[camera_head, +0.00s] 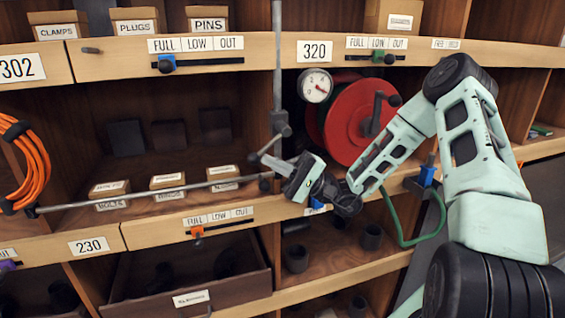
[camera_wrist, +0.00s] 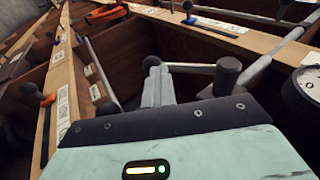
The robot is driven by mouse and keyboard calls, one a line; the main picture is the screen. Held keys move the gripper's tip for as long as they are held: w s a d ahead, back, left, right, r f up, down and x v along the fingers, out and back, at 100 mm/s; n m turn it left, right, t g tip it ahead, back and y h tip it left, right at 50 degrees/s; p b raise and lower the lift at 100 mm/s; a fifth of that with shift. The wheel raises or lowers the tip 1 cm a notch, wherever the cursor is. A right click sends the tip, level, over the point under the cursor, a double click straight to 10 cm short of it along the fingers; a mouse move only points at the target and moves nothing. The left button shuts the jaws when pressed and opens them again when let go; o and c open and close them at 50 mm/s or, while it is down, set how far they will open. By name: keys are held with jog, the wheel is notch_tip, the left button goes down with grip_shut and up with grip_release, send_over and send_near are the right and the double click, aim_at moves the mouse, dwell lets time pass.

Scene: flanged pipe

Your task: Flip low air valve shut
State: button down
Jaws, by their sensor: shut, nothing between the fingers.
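My gripper (camera_head: 270,161) reaches left from my wrist in the head view, in front of the post between the two bays. Its fingers (camera_wrist: 158,80) are together and empty in the wrist view. A grey lever with round dark ends (camera_head: 286,131) stands at the vertical pipe, right by my fingertips; touching or apart I cannot tell. A dark knob (camera_wrist: 228,74) shows right of the fingers in the wrist view. A blue valve block (camera_head: 427,176) with an upright handle sits on the right shelf edge, by a green hose (camera_head: 402,238). Which one is the low air valve is not labelled.
A gauge (camera_head: 315,86) and a red reel (camera_head: 362,120) with a crank stand behind my arm. A grey horizontal rod (camera_head: 120,200) crosses the left bay. Slider strips (camera_head: 197,63) and small boxes (camera_head: 167,181) line the shelves. The left bay's middle is open.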

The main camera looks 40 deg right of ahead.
jog(key=shift+p+x, duration=0.5)
jog(key=shift+x, duration=0.6)
jog(key=shift+s+a, duration=0.15)
